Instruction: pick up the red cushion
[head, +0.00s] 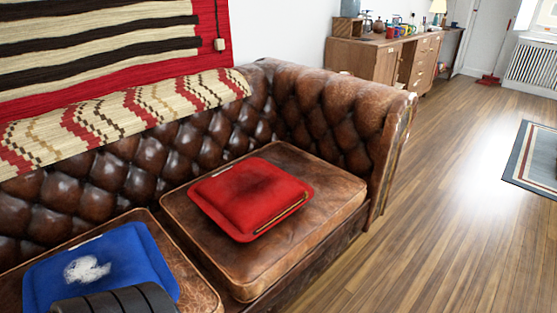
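The red cushion (250,196) lies flat on the right seat of a brown leather sofa (290,250). It has a darker patch in its middle and a thin gold-coloured strip along its front right edge. All of its top is in view and nothing covers it. Neither of my grippers shows in the head view.
A blue cushion (125,255) with a white patch lies on the left seat; a dark ribbed shape covers its lower edge. The sofa's tufted back and right arm (385,140) border the right seat. Wooden floor (430,230) to the right is clear up to a rug (533,160).

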